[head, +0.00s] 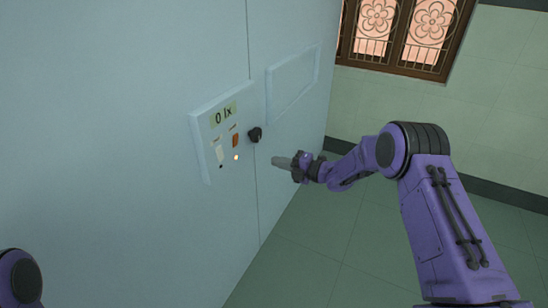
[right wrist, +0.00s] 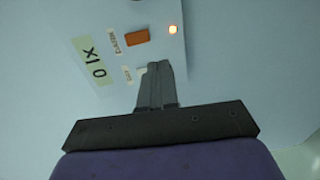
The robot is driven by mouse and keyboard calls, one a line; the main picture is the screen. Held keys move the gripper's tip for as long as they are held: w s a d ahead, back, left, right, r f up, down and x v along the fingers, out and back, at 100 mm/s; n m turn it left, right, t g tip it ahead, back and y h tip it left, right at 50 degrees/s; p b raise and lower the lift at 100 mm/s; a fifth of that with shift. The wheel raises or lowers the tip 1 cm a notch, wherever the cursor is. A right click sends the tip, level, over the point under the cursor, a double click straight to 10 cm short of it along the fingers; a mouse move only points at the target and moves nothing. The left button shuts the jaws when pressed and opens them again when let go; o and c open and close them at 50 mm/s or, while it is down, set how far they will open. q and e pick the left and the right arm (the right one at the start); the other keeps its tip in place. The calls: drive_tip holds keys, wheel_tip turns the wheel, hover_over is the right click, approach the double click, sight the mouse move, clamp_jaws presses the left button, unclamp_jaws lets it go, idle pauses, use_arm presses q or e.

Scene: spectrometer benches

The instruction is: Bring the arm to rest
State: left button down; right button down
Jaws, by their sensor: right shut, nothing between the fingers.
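My right gripper (head: 282,162) is shut and empty, held out in front of the pale blue cabinet, just right of its control panel (head: 205,151). In the right wrist view the shut grey fingers (right wrist: 158,83) point toward the panel and overlap its lower part. The panel has a display reading "0 lx" (head: 223,114), an orange switch (head: 235,141), a white switch (head: 219,154) and a lit lamp (head: 236,157). I cannot tell whether the fingertips touch anything. Only a bit of my left arm shows at the lower left; its gripper is out of view.
A raised rectangular frame (head: 293,84) is on the cabinet to the right. A window (head: 404,32) is in the tiled wall behind. The green floor (head: 335,255) between cabinet and arm looks clear.

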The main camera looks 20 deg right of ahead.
drive_tip(key=s+d+f+m+g+h, duration=0.1)
drive_tip(key=s+f+m+h, duration=0.4)
drive_tip(key=s+f+m, duration=0.65)
drive_tip(key=s+f+m+g+h, duration=0.1)
drive_tip(key=s+f+m+h, duration=0.55)
drive_tip(key=m, duration=0.95)
drive_tip(key=s+f+m+g+h, duration=0.1)
drive_tip(key=s+f+m+g, duration=0.1)
drive_tip(key=s, duration=1.2)
drive_tip(key=s+f+m+g+h, duration=0.2)
drive_tip(key=s+f+g, duration=0.3)
drive_tip(key=s, duration=0.9)
drive_tip(key=shift+s+d+m+g, duration=0.35)
drive_tip(key=shift+s+m+g, duration=0.05)
drive_tip(key=shift+m, duration=0.25)
